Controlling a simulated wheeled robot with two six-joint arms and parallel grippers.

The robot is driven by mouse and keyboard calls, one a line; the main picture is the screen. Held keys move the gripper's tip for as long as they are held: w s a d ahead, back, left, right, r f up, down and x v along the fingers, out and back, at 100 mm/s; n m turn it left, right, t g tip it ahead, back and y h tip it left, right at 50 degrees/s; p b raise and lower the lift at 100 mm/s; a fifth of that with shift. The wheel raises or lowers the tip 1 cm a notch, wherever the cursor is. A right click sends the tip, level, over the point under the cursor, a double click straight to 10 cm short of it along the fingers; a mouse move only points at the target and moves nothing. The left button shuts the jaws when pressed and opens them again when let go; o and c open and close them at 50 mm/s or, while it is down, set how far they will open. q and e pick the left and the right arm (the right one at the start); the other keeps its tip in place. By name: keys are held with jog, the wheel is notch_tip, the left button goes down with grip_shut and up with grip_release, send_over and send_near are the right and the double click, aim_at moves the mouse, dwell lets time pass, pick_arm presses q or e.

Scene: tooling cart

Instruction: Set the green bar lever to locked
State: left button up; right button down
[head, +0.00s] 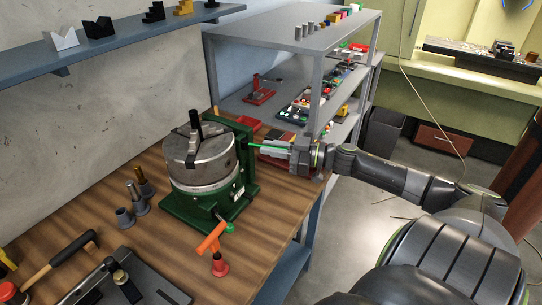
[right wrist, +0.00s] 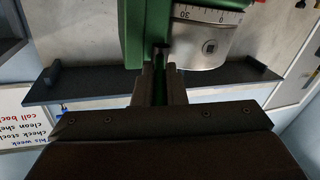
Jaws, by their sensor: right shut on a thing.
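A rotary table with a green base (head: 212,208) and a grey three-jaw chuck (head: 198,160) stands on the wooden bench. The green bar lever (head: 256,146) sticks out to the right from the green upright (head: 243,138). My right gripper (head: 276,148) is shut on the bar lever, coming from the right. In the right wrist view my right gripper's fingers (right wrist: 160,88) close around a thin green strip, just below the green casting (right wrist: 132,35) and the numbered dial (right wrist: 208,22). The fingers hide much of the lever. My left gripper is not in view.
A hammer (head: 62,258) and metal holders (head: 135,203) lie left. A grey shelf rack (head: 290,50) stands behind.

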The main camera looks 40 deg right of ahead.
jog(key=shift+w+d+f+n+y+b, duration=0.1)
jog(key=shift+w+d+n+y+b, duration=0.1)
jog(key=shift+n+y+b, duration=0.25)
jog(key=shift+g, duration=0.3)
jog(key=c, duration=1.5)
grip_release()
jog(key=shift+s, duration=0.1)
jog(key=p+v, duration=0.3)
jog(key=v, duration=1.4)
jog(key=shift+d, duration=0.2)
